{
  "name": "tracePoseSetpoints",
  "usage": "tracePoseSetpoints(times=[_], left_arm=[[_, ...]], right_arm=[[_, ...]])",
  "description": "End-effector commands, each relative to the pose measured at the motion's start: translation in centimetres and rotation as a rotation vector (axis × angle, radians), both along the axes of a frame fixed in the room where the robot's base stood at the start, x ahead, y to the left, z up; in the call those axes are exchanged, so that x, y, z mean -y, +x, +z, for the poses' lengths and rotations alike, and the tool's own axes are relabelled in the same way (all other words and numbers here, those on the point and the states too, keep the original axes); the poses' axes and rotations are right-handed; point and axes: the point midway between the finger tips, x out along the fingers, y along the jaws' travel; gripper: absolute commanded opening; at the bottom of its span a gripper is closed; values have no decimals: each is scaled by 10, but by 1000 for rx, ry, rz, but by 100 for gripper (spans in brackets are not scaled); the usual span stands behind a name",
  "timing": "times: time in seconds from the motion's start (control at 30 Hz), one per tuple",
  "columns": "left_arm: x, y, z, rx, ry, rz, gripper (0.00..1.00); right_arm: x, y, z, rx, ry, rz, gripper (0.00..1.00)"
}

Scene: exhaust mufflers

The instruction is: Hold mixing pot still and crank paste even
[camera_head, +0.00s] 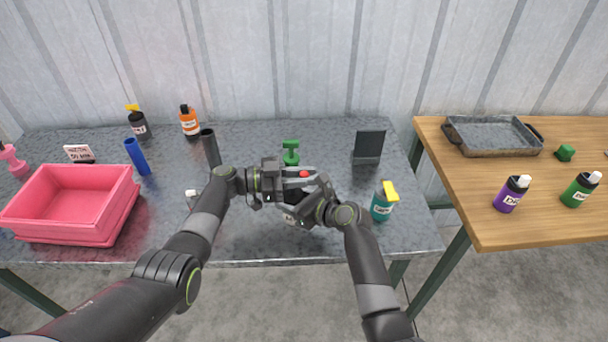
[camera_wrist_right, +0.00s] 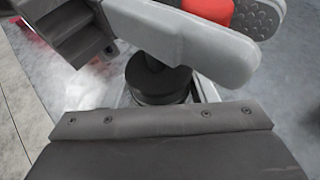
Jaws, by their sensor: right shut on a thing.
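My right gripper (camera_head: 306,178) is shut on a red knob (camera_head: 304,173), which looks like the crank's handle. In the right wrist view the red knob (camera_wrist_right: 208,9) sits between its grey fingers. A dark round part (camera_wrist_right: 158,84) shows below the near finger; it may be part of the mixing pot. The pot is mostly hidden under my grippers in the head view, and its paste is not visible. My left gripper (camera_head: 268,183) is close to the left of the right one, at the same spot. Its fingers are hidden, so its hold on the pot is unclear.
A green object (camera_head: 290,152) stands just behind the grippers, and a teal bottle with a yellow top (camera_head: 381,206) stands to the right. A dark upright panel (camera_head: 369,146) is behind it. Pink bins (camera_head: 72,200) fill the left end. A wooden table (camera_head: 470,212) adjoins at right.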

Motion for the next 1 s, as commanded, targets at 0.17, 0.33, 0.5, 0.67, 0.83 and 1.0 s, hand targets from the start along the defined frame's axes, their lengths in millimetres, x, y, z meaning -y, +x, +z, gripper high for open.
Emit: tracePoseSetpoints(times=[0.17, 0.33, 0.5, 0.67, 0.83, 1.0], left_arm=[[0, -1, -3, -3, 9, -59, 0], [0, -3, -4, -5, 7, -98, 0], [-1, -5, -3, -6, 4, -121, 0], [-1, -6, -3, -6, 2, -130, 0], [-1, -6, -3, -6, 0, -132, 0], [-1, -6, -3, -6, 0, -132, 0]], right_arm=[[-1, 0, 1, 1, 2, 3, 26], [-2, 0, 1, 2, 3, 4, 26], [-2, 0, 1, 1, 3, 3, 26], [-1, 0, 1, 1, 3, 1, 26], [-1, 0, 1, 2, 4, 1, 26], [-1, 1, 1, 2, 3, 0, 26]])
